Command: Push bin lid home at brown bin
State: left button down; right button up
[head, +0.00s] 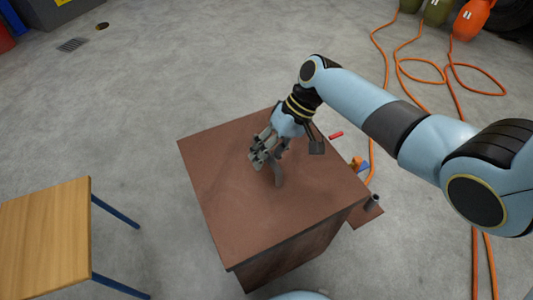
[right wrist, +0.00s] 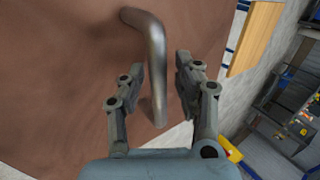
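The brown bin (head: 225,190) stands on the floor in the middle of the head view, its flat brown top facing up. I cannot tell from here whether its lid is fully in. A bent grey metal handle (right wrist: 154,50) rises from the brown surface in the right wrist view. My right gripper (head: 268,160) is over the top of the bin. In the right wrist view its two fingers (right wrist: 163,68) are apart, with the handle between them and gaps beside it. My left gripper is not in view.
A wooden table (head: 40,240) with blue legs stands at the left. A red cylinder (head: 336,135) and a small orange item (head: 357,163) lie beyond the bin's right side. Orange hoses (head: 400,60) run across the floor at right.

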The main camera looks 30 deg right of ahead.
jog(key=shift+s+f, duration=0.1)
jog(key=v, duration=1.2)
jog(key=s+a+f+n+h, duration=0.2)
jog(key=s+a+h, duration=0.1)
jog(key=s, duration=0.8)
jog(key=s+d+r+t+h, duration=0.2)
jog(key=s+d+r+h, duration=0.15)
jog(key=s+r, duration=0.5)
jog(key=s+d+f, duration=0.1)
jog(key=s+f, duration=0.1)
jog(key=f, duration=1.2)
jog(key=s+d+f, duration=0.1)
jog(key=s+f, duration=0.2)
jog(key=f, duration=1)
jog(key=s+f+m+g, duration=0.1)
jog(key=s+f+g, duration=0.1)
jog(key=s+f, duration=1.3)
jog(key=s, duration=0.3)
jog(key=shift+d+h, duration=0.35)
